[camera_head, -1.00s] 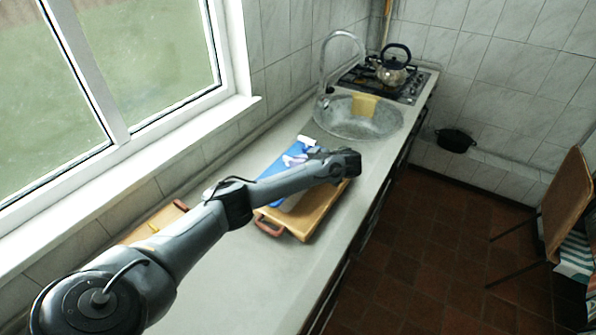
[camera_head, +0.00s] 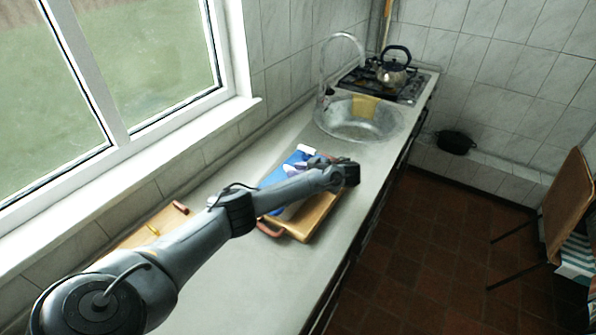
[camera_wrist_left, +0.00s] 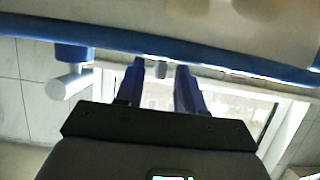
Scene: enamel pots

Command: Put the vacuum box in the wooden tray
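The vacuum box (camera_head: 277,178) has a blue lid and a pale, see-through body. It is tilted over the wooden tray (camera_head: 322,213), partly hidden behind my left arm. Whether its underside touches the tray is hidden. My left gripper (camera_head: 294,168) reaches from the right to the lid, and its fingers are shut on the box, which moves with them. In the left wrist view the blue-edged box (camera_wrist_left: 235,62) crosses the top, with the two fingers (camera_wrist_left: 160,75) at its edge and a small grey part between them. My right gripper is not in view.
A wooden board (camera_head: 140,232) lies by the window, partly behind my arm. Beyond the tray are a round sink (camera_head: 355,130) with a yellow item (camera_head: 366,105), a faucet (camera_head: 322,80), and a kettle (camera_head: 392,72) on the stove. The near counter (camera_head: 270,275) is bare.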

